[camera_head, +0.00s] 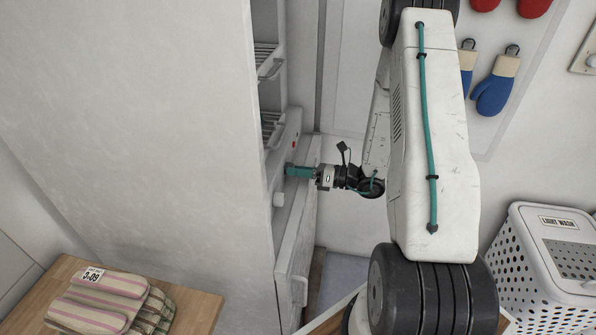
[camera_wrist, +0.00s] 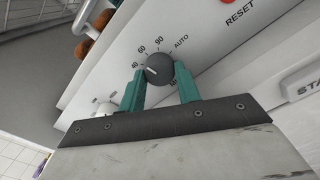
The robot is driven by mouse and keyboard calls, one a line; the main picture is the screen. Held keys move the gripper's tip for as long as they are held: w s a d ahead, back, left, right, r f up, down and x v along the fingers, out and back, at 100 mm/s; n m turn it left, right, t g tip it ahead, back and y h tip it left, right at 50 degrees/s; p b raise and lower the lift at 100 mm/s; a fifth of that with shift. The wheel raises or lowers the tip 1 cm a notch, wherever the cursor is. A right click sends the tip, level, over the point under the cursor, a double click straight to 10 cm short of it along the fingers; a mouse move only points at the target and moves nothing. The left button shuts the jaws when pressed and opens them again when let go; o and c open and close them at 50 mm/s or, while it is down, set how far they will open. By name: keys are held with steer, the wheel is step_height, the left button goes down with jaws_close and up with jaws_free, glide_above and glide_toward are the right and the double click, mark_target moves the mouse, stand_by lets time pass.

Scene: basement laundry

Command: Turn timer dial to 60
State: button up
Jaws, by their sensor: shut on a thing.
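The timer dial (camera_wrist: 159,66) is a dark round knob with a white pointer line, on a white panel printed 40, 60, 90 and AUTO. The pointer lies toward the left and looks closest to the 40 mark. My gripper (camera_wrist: 162,82) is shut on the dial, with one teal finger at each side. In the head view my gripper (camera_head: 293,170) reaches left to the appliance front (camera_head: 290,150), and the dial is hidden there.
A RESET label (camera_wrist: 240,14) and START button (camera_wrist: 308,82) lie to the right. Open racks (camera_head: 268,62) are above the panel. A wooden surface with folded towels (camera_head: 100,298) and a laundry hamper (camera_head: 545,265) stand apart.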

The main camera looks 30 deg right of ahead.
steer(key=shift+m, duration=0.8)
steer(key=o, duration=1)
steer(key=shift+d, duration=0.1)
steer(key=v, duration=0.7)
steer(key=shift+s+d, duration=0.25)
steer(key=shift+s, duration=0.1)
